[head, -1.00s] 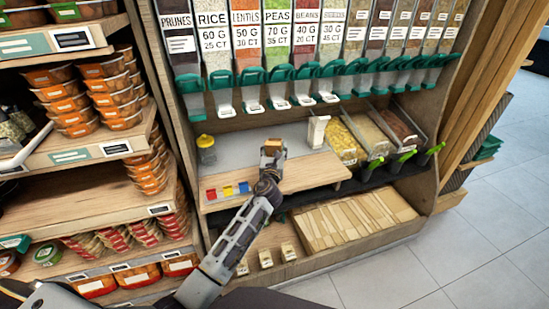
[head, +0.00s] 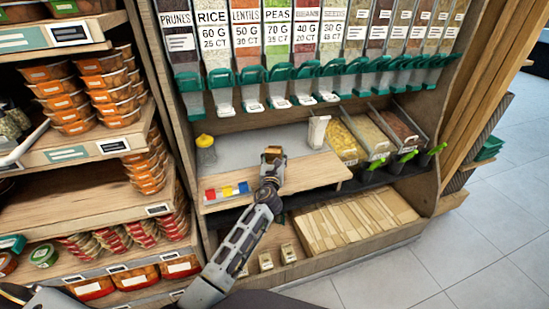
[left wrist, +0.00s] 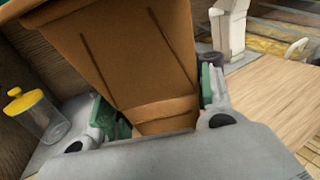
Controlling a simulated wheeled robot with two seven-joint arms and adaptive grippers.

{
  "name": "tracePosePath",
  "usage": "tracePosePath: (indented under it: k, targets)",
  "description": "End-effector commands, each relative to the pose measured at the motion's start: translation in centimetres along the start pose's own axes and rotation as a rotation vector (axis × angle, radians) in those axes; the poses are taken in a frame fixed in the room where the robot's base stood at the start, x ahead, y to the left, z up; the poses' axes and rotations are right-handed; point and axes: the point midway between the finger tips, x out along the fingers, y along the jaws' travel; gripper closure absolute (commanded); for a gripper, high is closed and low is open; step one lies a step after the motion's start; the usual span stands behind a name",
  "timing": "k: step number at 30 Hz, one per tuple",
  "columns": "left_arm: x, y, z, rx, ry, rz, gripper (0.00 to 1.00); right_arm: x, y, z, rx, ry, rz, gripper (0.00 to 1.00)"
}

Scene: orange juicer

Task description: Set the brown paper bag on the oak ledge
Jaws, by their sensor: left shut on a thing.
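The brown paper bag (head: 272,152) is small in the head view, held at the tip of my left gripper (head: 271,163). In the left wrist view the bag (left wrist: 120,50) fills the upper middle, between the two green-padded fingers of the left gripper (left wrist: 163,103), which are shut on it. The oak ledge (head: 312,173) is the pale wooden board below and right of the bag. It also shows at the right of the left wrist view (left wrist: 265,105). I cannot tell whether the bag touches the ledge. My right gripper is not in view.
A yellow-lidded jar (head: 206,150) stands left of the gripper, on the grey surface. A white upright object (head: 318,130) stands behind the ledge. Red, yellow and blue blocks (head: 227,191) sit at the ledge's left end. Dispensers with green spouts (head: 275,78) hang above. The ledge's right part is clear.

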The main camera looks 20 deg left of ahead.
Motion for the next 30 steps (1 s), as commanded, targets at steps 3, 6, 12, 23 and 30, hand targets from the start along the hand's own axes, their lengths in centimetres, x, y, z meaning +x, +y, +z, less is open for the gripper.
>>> tracePosePath:
  k: [3, 6, 12, 23, 30]
  targets:
    - [0.01, -0.02, 0.09, 0.000, -0.001, 0.000, 0.92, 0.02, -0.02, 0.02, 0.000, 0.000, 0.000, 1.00]
    - [0.01, -0.02, -0.02, 0.000, -0.001, 0.000, 0.92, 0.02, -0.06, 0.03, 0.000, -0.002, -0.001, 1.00]
    - [0.00, -0.02, -0.18, 0.000, 0.000, 0.000, 0.38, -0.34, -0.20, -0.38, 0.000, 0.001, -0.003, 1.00]
    - [0.00, -0.01, -0.16, 0.000, 0.000, 0.000, 0.27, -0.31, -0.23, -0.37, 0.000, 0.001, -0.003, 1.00]
    - [0.00, -0.01, 0.04, 0.000, 0.000, 0.000, 0.27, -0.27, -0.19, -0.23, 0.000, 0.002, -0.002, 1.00]
